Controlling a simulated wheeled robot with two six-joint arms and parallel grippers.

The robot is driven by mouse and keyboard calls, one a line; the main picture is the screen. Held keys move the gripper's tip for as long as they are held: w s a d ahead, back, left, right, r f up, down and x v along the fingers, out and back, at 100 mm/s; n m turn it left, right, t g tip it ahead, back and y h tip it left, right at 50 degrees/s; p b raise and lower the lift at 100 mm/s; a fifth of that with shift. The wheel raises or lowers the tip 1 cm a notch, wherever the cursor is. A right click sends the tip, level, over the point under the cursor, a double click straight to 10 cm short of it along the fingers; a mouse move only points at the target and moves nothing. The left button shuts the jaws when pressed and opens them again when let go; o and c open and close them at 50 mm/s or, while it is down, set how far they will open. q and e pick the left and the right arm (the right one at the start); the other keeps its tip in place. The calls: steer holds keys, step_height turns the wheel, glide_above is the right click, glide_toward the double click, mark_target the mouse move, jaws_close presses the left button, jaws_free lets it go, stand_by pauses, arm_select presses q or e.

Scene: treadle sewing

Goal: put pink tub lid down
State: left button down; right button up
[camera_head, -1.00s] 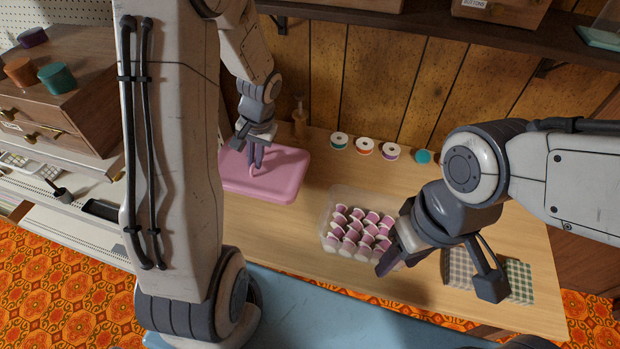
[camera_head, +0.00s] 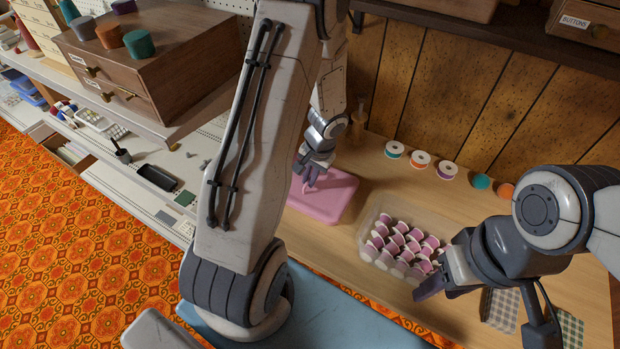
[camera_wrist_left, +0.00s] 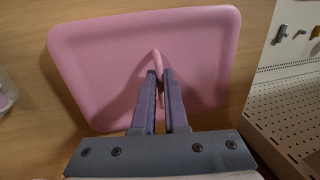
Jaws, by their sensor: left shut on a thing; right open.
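The pink tub lid (camera_head: 333,197) is flat over the left part of the wooden table; I cannot tell whether it touches the wood. My left gripper (camera_head: 308,184) is above it, shut on its raised handle. In the left wrist view the lid (camera_wrist_left: 205,60) fills the middle, with the two fingers (camera_wrist_left: 160,78) on either side of the thin pink handle. The clear tub (camera_head: 366,232) stands right of the lid, uncovered, with several pink-and-white spools (camera_head: 402,245) in it. My right gripper (camera_head: 487,312) is open and empty, right of the tub near the front.
Several thread spools (camera_head: 420,159) stand along the table's back by the wood-panelled wall. Folded checked cloths (camera_head: 500,308) lie at the right front. A wooden drawer box (camera_head: 150,70) and pegboard shelf are at the left. Bare table (camera_head: 470,205) shows behind the tub.

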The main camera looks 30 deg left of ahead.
mark_target(316, 189)
arm_select(q)
steer(key=shift+f, duration=0.15)
steer(key=c, duration=1.4)
jaws_free()
steer(key=o, duration=0.5)
steer(key=shift+c, duration=0.2)
steer(key=shift+r, duration=0.35)
step_height(316, 189, up, 10)
steer(key=d+r+p, duration=0.1)
steer(key=d+p, duration=0.1)
steer(key=s+d+r+m+t+h, duration=0.1)
steer(key=s+d+r+m, duration=0.2)
steer(key=d, duration=0.5)
steer(key=s+d+r+m, duration=0.1)
steer(key=s+d+r, duration=0.3)
steer(key=d, duration=0.3)
steer(key=s+d+r+m+h, duration=0.1)
steer(key=s+d+m, duration=0.1)
steer(key=s+d, duration=0.2)
steer(key=s+d+r+m+h, duration=0.1)
steer(key=s+d, duration=0.3)
steer(key=s, duration=0.5)
steer(key=shift+d+r+m+g, duration=0.2)
steer(key=shift+r+m+g, duration=0.25)
steer(key=shift+r, duration=0.2)
